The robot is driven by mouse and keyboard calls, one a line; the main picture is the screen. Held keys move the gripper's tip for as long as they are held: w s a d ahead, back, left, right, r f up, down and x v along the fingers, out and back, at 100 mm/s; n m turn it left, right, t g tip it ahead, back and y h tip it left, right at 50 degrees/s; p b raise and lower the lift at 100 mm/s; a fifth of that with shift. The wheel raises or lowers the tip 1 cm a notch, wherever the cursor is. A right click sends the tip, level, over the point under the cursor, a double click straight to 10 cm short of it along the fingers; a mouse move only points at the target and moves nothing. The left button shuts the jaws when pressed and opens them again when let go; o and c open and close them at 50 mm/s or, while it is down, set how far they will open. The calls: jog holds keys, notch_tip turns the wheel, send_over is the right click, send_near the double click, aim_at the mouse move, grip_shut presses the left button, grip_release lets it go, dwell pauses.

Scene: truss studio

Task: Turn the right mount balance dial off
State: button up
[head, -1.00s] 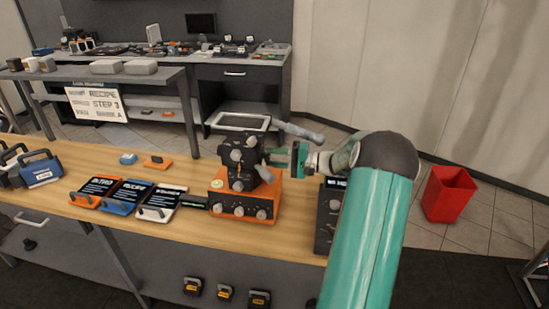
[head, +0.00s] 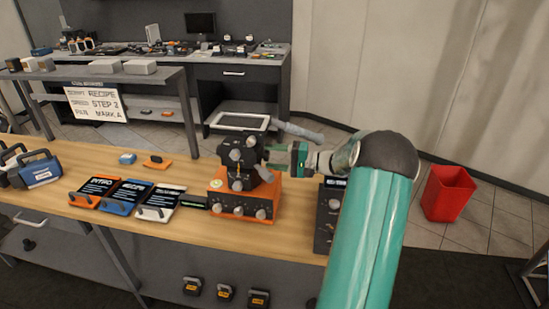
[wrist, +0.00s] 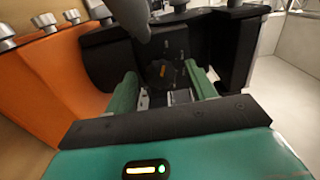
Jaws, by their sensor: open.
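The black mount (head: 240,160) stands on an orange box (head: 240,198) on the wooden bench. In the wrist view, a dark round dial (wrist: 160,74) with a short orange mark, tilted a little from upright, faces me on the mount's side. My gripper (wrist: 163,86) has its two green fingers apart, one on each side of this dial. I cannot tell whether they touch it. In the head view my gripper (head: 276,155) reaches the mount from the right, and the dial's face is hidden there.
Silver knobs (head: 238,209) line the orange box's front. A dark box (head: 328,215) stands right of it, under my arm. Orange, blue and white cards (head: 125,194) lie to the left. A grey handle (head: 300,132) sticks out above my gripper. A red bin (head: 448,193) stands on the floor.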

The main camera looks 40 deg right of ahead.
jog(key=v, duration=1.3)
jog(key=shift+s+d, duration=0.2)
jog(key=shift+s, duration=0.1)
